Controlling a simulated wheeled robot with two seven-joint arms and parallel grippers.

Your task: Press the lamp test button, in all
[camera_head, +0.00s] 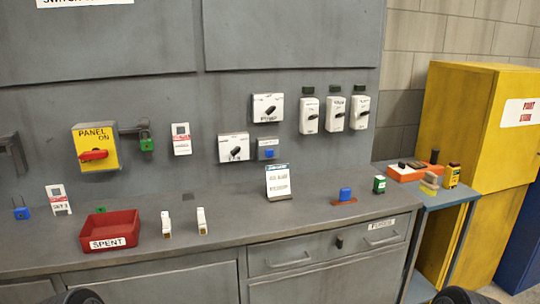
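A small grey box with a blue button (269,153) is fixed to the grey panel wall, just right of a white switch box (234,147) and below another white switch box (267,107). It looks like the lamp test button, but its lettering is too small to read. Nothing touches it. Neither gripper shows; only dark rounded parts, probably of my arms, show at the bottom edge on the left and right, well away from the button.
The counter holds a red SPENT tray (109,230), two small white pieces (202,221), a standing card (278,182) and a blue block on a red base (345,195). A yellow panel switch (95,147) is at left. Three white switches (335,114) are at right.

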